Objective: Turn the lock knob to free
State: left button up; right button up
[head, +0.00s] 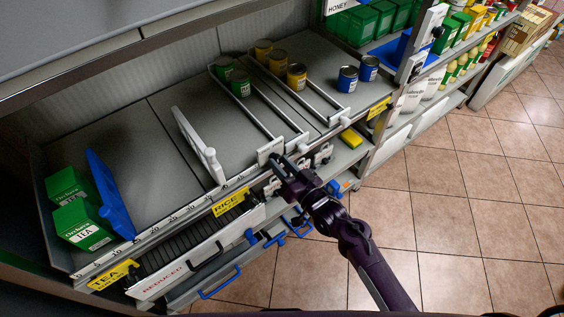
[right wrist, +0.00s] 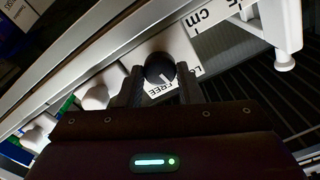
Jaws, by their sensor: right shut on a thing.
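The black round lock knob (right wrist: 160,68) shows in the right wrist view on a white plate (right wrist: 190,48) at the shelf's front edge. A label (right wrist: 158,89) reading FREE shows just below the knob, partly covered by my gripper. Any other wording is mostly hidden, and I cannot tell where the knob points. My right gripper (right wrist: 160,74) is shut on the knob, with one finger on each side. In the head view my right gripper (head: 279,162) reaches the white plate (head: 270,150) at the shelf edge; the knob is hidden there. My left gripper is not in view.
The shelf holds a white divider (head: 196,143), a blue divider (head: 108,195), green tea boxes (head: 83,224) and several cans (head: 297,76) between rails. Open tiled floor (head: 470,220) is at the right.

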jog(key=m+p, duration=0.2)
jog(key=m, duration=0.3)
jog(key=shift+m, duration=0.3)
jog(key=shift+f+m+p, duration=0.1)
jog(key=shift+m+p, duration=0.8)
jog(key=shift+m, duration=1.7)
jog(key=o, duration=1)
jog(key=shift+c, duration=0.2)
jog(key=shift+d, duration=0.1)
jog(key=v, duration=0.7)
jog(key=shift+s+d, duration=0.2)
jog(key=shift+s, duration=0.1)
